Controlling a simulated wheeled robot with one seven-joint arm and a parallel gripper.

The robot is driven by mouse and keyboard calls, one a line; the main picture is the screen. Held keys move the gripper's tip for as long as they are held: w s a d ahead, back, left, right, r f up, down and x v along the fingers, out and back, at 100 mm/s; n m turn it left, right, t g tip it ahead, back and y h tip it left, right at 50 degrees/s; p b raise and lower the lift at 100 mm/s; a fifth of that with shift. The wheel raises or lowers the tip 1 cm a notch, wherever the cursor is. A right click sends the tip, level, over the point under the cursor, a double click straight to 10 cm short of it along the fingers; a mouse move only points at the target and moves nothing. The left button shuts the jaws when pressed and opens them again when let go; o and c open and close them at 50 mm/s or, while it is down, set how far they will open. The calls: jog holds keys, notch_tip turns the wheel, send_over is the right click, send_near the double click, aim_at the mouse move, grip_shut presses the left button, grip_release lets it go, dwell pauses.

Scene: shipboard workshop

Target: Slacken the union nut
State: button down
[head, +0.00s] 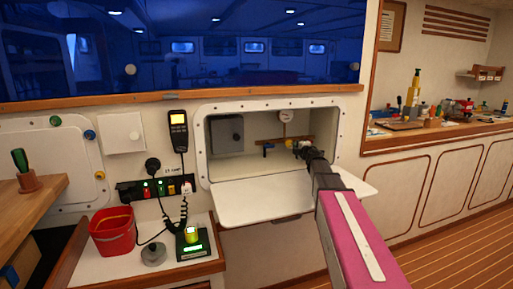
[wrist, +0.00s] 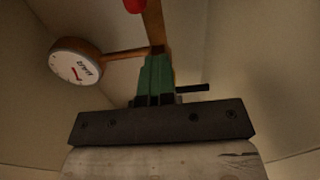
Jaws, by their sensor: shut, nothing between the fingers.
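My gripper (head: 304,151) reaches into the open wall locker in the head view, at the right end of the pipework. In the wrist view its green fingers (wrist: 157,78) are closed together and hold nothing. Their dark tips lie over a copper-coloured pipe (wrist: 153,25), and I cannot tell whether they touch it. A small yellow fitting (head: 295,145) shows beside the gripper in the head view. I cannot make out the union nut for certain; the gripper may hide it.
A round white gauge (head: 286,116) stands above the pipe; it also shows in the wrist view (wrist: 75,64). A blue handle (head: 267,147) is left of my gripper. A grey box (head: 227,133) is on the locker's left. The lowered white flap (head: 265,197) lies below the opening.

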jog(key=shift+w+a+r, duration=0.2)
jog(key=shift+w+r, duration=0.3)
jog(key=shift+r, duration=0.15)
jog(key=shift+w+a+r, duration=0.15)
jog(key=shift+w+r, duration=0.35)
jog(key=shift+r, duration=0.1)
jog(key=shift+d+r, duration=0.2)
jog(key=shift+d, duration=0.2)
jog(key=v, duration=0.6)
jog(key=shift+s+f, duration=0.35)
jog(key=shift+d, duration=0.1)
